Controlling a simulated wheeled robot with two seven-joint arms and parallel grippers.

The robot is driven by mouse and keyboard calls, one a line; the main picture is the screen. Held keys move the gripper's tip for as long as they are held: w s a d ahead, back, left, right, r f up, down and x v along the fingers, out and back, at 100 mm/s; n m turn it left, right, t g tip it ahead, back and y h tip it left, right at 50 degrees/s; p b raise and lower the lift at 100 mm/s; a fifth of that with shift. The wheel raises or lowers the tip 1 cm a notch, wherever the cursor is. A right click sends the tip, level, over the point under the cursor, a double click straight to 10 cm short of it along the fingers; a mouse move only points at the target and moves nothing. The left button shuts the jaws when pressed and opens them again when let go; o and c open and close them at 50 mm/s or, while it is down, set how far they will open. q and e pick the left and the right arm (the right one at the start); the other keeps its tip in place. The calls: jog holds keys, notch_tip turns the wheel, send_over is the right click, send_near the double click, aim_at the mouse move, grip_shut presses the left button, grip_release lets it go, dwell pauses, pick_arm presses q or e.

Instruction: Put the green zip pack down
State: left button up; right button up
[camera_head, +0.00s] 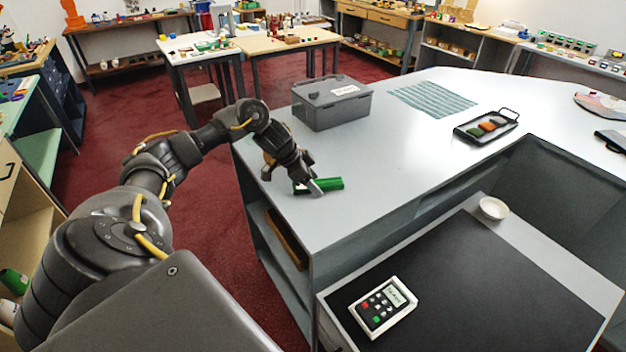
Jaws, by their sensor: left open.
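The green zip pack (331,184) lies on the pale grey counter (375,165), near its left edge. My left gripper (308,187) is at the left part of the pack, reaching down from above. Its jaws are open, and a grey finger crosses in front of the pack. I cannot tell whether the fingers touch it. Part of the pack is hidden behind the gripper. My right gripper is not in view.
A grey lidded box (331,103) stands behind the gripper. A striped green mat (432,99) and a black tray (487,127) with coloured pieces lie to the right. A keypad device (383,307) and a white bowl (493,208) are on the lower surface. The counter's middle is clear.

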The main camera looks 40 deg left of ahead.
pick_arm(q)
jog(key=b+v, duration=0.1)
jog(key=v, duration=1.1)
jog(key=shift+r+b, duration=0.2)
jog(key=shift+b, duration=0.2)
jog(key=shift+d, duration=0.1)
